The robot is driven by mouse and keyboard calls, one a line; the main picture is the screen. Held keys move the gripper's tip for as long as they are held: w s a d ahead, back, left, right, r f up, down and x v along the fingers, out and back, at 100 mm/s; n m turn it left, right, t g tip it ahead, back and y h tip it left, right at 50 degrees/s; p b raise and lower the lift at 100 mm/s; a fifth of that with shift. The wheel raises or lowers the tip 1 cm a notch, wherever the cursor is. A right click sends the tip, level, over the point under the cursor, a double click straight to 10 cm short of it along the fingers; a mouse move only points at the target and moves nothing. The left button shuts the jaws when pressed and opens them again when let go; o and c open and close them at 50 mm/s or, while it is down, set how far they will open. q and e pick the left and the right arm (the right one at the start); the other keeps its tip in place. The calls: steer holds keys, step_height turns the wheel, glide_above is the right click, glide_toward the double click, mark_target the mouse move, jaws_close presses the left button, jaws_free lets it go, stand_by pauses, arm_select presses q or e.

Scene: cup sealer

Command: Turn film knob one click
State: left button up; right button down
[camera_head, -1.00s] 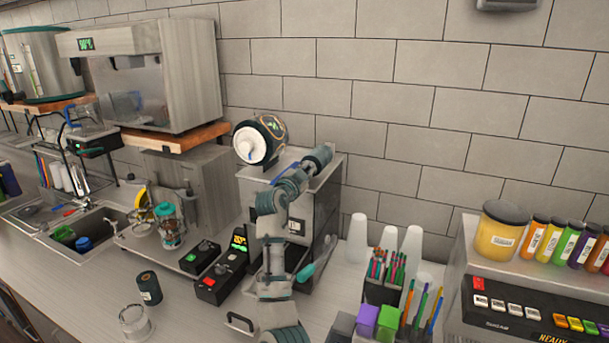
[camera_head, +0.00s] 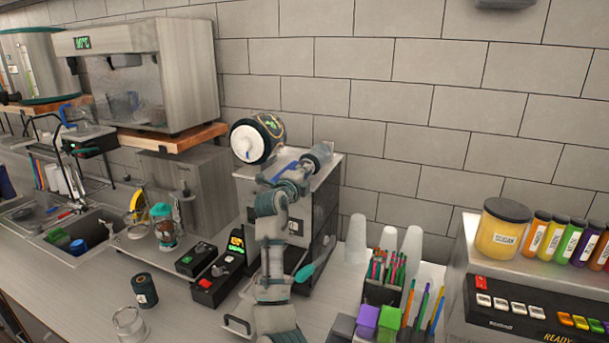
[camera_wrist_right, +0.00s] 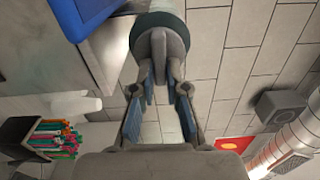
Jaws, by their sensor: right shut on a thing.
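In the right wrist view, my right gripper (camera_wrist_right: 162,75) has its fingertips closed on the grey grip bar of a round, teal-rimmed knob (camera_wrist_right: 158,38). The metal sealer shows beside and below it. In the head view, my right arm reaches over the front of the cup sealer (camera_head: 325,215), with its wrist at the top right. The fingertips and the knob cannot be made out clearly there. The dark film roll (camera_head: 270,128) with a white end sits above the sealer. My left gripper is in neither current view.
A blue surface (camera_wrist_right: 88,10) lies close to the knob in the wrist view. Clear cups (camera_head: 356,240) and a pen holder (camera_head: 380,290) stand right of the sealer. Small control boxes (camera_head: 215,285) stand to its left. The tiled wall is behind.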

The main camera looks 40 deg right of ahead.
steer(key=m, duration=0.2)
steer(key=f+m, duration=0.1)
steer(key=m, duration=0.1)
steer(key=shift+w+f+m+b, duration=0.1)
steer(key=shift+f+m+b, duration=0.1)
steer(key=shift+m+b, duration=0.2)
stand_by(0.4)
steer(key=c, duration=1.2)
jaws_free()
steer(key=shift+r, duration=0.1)
steer(key=v, duration=1.2)
steer(key=shift+a, duration=0.15)
steer(key=shift+w+d, duration=0.1)
steer(key=shift+d, duration=0.15)
